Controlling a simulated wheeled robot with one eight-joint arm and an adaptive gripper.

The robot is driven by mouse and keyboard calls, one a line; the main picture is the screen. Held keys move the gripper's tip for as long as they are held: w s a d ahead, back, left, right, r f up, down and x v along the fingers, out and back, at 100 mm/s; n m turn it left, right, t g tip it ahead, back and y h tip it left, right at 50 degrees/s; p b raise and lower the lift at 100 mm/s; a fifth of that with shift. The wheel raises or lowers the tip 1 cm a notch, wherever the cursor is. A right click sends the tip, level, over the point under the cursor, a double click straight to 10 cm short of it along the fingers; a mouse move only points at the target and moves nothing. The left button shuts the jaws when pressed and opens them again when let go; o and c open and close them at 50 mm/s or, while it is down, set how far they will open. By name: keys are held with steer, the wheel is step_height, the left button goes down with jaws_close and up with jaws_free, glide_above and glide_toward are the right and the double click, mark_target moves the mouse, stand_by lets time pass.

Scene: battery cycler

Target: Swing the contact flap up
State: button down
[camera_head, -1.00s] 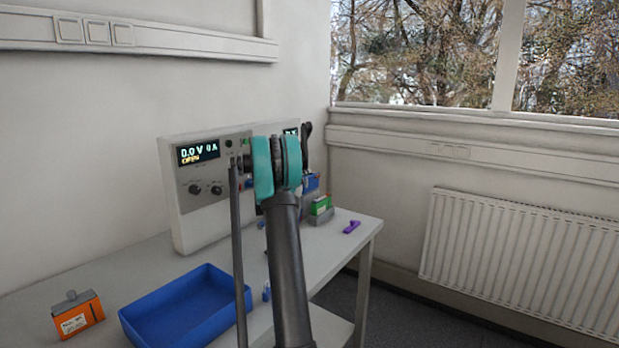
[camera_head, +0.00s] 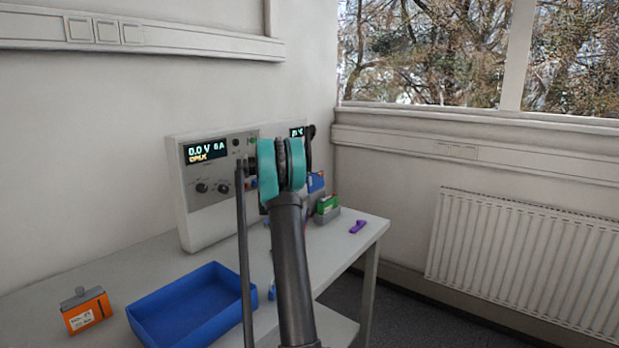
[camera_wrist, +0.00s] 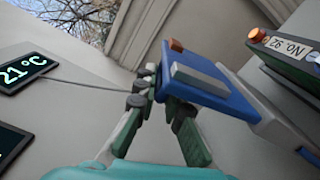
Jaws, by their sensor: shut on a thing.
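The contact flap (camera_wrist: 210,82) is a blue plate with a grey bar and a copper-coloured contact, tilted in the wrist view. In the head view a blue piece, seemingly the flap (camera_head: 316,181), shows just right of my wrist. My gripper (camera_wrist: 150,82) has dark green fingers and is shut on the flap's near left edge; the exact grip is partly hidden by the fingers. In the head view my teal wrist hides the fingertips.
The cycler (camera_head: 190,215) stands against the wall with lit displays. A green battery (camera_head: 328,204) sits in a grey holder, and a purple piece (camera_head: 357,227) lies to its right. A blue tray (camera_head: 180,318) and an orange battery (camera_head: 87,312) are at the front left.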

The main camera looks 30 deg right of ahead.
steer(key=c, duration=1.6)
jaws_free()
steer(key=shift+c, duration=0.2)
steer(key=v, duration=1.2)
steer(key=shift+s, duration=0.1)
